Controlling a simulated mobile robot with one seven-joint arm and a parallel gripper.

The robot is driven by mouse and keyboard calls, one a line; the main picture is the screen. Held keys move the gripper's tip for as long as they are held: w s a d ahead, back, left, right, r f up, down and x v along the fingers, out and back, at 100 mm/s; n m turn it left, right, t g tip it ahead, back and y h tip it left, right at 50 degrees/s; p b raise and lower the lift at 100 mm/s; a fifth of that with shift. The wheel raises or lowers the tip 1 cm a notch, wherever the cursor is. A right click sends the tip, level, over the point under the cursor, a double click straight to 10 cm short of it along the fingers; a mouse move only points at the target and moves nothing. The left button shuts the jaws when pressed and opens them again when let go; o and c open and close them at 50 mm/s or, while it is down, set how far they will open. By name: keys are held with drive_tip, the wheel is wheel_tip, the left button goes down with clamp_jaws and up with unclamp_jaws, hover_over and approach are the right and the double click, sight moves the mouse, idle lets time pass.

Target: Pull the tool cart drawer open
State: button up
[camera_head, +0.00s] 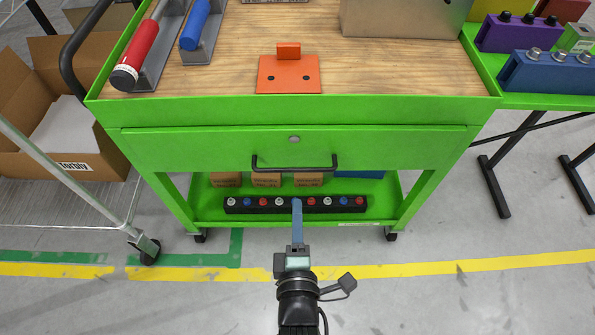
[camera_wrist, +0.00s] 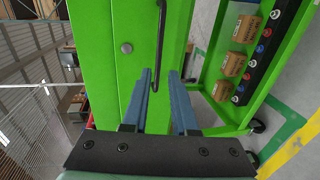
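The green tool cart (camera_head: 440,112) has a wide drawer (camera_head: 390,148) in its front, which looks closed. A dark bar handle (camera_head: 294,170) runs across the lower middle of the drawer front, below a round lock (camera_head: 294,139). My gripper (camera_head: 297,200) shows just below the handle in the head view, pointing toward the cart. In the wrist view my gripper (camera_wrist: 160,72) is open, with two blue fingers apart. The near end of the handle (camera_wrist: 162,40) lines up with the gap between them. No contact is visible, and the exact depth is unclear.
The cart's lower shelf holds cardboard boxes and a black strip (camera_head: 262,205) with coloured knobs. An orange bracket (camera_head: 289,76) and red and blue cylinders lie on top. A wheeled frame (camera_head: 60,180) with a carton stands left. Floor before the cart is clear.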

sight(296, 171)
drive_tip(key=b+x, duration=0.2)
drive_tip(key=x, duration=1)
drive_tip(key=shift+w+b, duration=0.4)
drive_tip(key=shift+w, duration=0.05)
clamp_jaws()
idle(0.9)
